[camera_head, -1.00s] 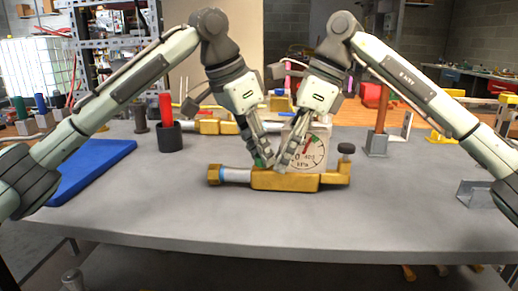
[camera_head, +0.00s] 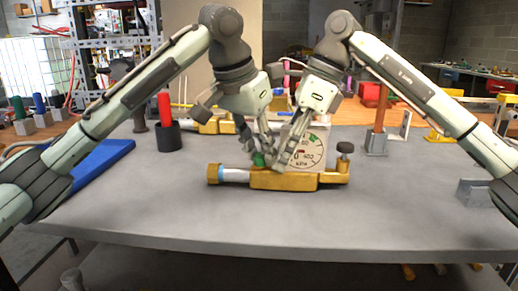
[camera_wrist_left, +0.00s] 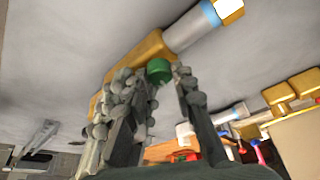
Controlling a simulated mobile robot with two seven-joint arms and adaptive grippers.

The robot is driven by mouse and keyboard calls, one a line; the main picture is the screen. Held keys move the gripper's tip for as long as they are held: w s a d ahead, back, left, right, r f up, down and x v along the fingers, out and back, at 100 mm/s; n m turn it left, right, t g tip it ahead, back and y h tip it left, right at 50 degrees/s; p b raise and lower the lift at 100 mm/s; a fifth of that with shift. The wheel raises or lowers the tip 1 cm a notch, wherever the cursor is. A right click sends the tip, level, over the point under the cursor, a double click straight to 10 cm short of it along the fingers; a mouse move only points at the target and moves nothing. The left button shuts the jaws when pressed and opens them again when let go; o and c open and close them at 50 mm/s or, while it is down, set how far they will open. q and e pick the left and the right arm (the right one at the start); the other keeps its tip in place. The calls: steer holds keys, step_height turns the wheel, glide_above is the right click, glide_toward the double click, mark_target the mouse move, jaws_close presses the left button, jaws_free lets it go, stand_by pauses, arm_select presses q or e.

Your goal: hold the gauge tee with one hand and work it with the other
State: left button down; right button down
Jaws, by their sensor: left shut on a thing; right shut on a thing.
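The gauge tee (camera_head: 283,181) is a brass body lying across the grey table, with a white round-dial gauge (camera_head: 306,152) standing on it. A green knob (camera_head: 258,160) sits on top of the body and also shows in the left wrist view (camera_wrist_left: 158,70). My left gripper (camera_head: 255,152) is shut on the green knob, its fingers either side of it. My right gripper (camera_head: 277,160) is shut on the tee just right of the knob, in front of the dial's left edge. Its exact contact is hidden by the fingers.
A black cup with a red stick (camera_head: 168,136) and a blue mat (camera_head: 103,155) are at the left. A post on a grey block (camera_head: 377,146) stands at the right. Another brass fitting (camera_head: 214,127) lies behind. The table front is clear.

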arm_select(q)
steer(key=c, duration=1.3)
jaws_free()
steer(key=shift+o, duration=0.2)
steer(key=shift+r, duration=0.1)
steer(key=v, duration=0.8)
